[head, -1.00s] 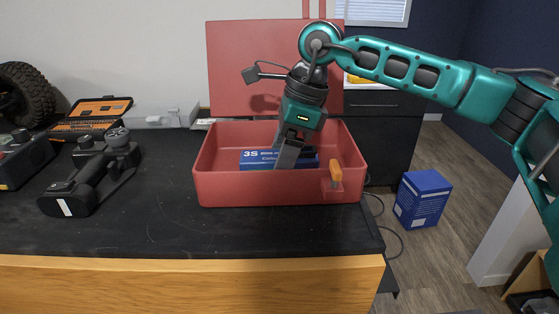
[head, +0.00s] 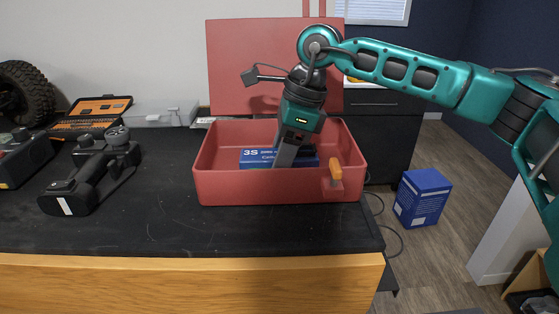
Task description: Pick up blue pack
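The blue pack (head: 257,158), marked "3S", lies inside the red box (head: 240,189), near its middle. The box's front wall hides the pack's lower part. My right gripper (head: 286,155) points down into the box, with its fingers at the pack. The near finger covers part of the pack's front face. The far finger is hidden, so I cannot tell whether the gripper is open or shut on the pack. My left gripper is not in view.
The box's red lid (head: 250,70) stands open behind it. An orange latch (head: 336,170) is on the front right. A black controller (head: 95,175), an orange tool case (head: 95,115) and a tire (head: 25,92) are on the left. The bench front is clear.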

